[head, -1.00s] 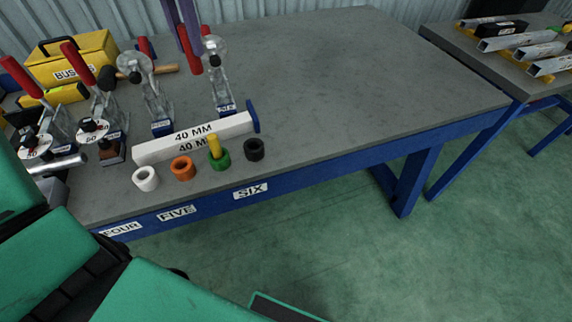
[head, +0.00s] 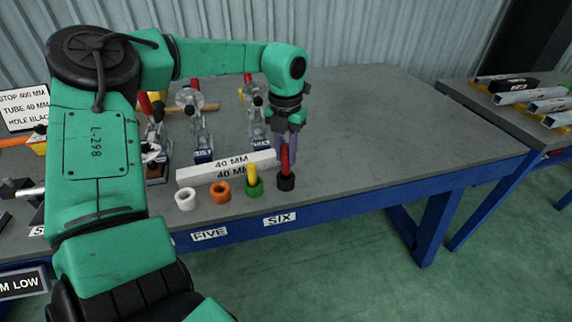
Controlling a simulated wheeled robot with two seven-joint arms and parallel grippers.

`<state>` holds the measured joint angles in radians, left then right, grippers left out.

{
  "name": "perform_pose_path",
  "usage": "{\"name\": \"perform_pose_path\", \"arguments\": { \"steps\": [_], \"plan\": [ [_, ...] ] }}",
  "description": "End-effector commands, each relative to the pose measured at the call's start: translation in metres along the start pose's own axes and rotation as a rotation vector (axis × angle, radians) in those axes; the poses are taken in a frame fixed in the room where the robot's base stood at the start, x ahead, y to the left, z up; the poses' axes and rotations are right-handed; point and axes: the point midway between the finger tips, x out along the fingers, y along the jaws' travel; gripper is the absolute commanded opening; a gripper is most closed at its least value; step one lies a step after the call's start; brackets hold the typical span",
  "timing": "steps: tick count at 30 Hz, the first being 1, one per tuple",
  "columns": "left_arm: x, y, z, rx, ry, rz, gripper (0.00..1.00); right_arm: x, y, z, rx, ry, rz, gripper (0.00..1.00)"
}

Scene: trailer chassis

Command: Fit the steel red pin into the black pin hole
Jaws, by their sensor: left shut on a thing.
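My left gripper (head: 286,145) has purple fingers and points down, shut on the red pin (head: 285,160). The pin is upright, directly over the black pin hole (head: 286,183), a short black ring near the bench's front edge. The pin's lower end meets the ring's top in the picture. I cannot tell whether it is inside the hole or just above it. The pin's upper part is between the fingers. My right gripper is not in view.
A green ring (head: 255,190) holding a yellow pin (head: 252,171) stands close left of the black one. Orange (head: 220,192) and white (head: 185,199) rings stand farther left. The bench (head: 390,140) is clear to the right.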

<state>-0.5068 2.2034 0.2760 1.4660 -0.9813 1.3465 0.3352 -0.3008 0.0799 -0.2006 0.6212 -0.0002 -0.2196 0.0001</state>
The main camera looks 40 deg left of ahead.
Motion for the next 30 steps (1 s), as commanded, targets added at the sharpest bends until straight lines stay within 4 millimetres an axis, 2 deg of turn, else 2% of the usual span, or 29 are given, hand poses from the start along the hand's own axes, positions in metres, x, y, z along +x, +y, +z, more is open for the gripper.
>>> {"name": "perform_pose_path", "arguments": {
  "steps": [3, 6, 16, 17, 18, 19, 27, 30],
  "plan": [
    [0.025, 0.0, -0.001, 0.0, 0.006, 0.0, 0.0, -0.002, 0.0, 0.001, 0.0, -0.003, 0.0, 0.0],
    [0.036, 0.0, -0.001, -0.001, 0.003, -0.001, 0.0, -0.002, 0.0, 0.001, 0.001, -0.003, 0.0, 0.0],
    [0.042, 0.0, 0.0, 0.0, 0.001, 0.0, 0.0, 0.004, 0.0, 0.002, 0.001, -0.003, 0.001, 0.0],
    [0.041, 0.0, -0.001, 0.0, 0.001, 0.0, 0.33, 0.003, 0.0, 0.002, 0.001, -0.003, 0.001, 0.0],
    [0.04, 0.0, -0.001, 0.0, 0.002, 0.0, 0.48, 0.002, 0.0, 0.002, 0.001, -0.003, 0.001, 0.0],
    [0.04, 0.0, -0.001, 0.0, 0.002, 0.0, 0.59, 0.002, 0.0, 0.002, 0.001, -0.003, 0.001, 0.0],
    [0.04, 0.0, -0.001, 0.0, 0.002, 0.0, 0.59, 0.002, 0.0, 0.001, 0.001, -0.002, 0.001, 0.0],
    [0.033, 0.0, -0.001, 0.0, 0.002, 0.0, 0.59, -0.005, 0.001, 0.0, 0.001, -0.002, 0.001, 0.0]
  ]
}}
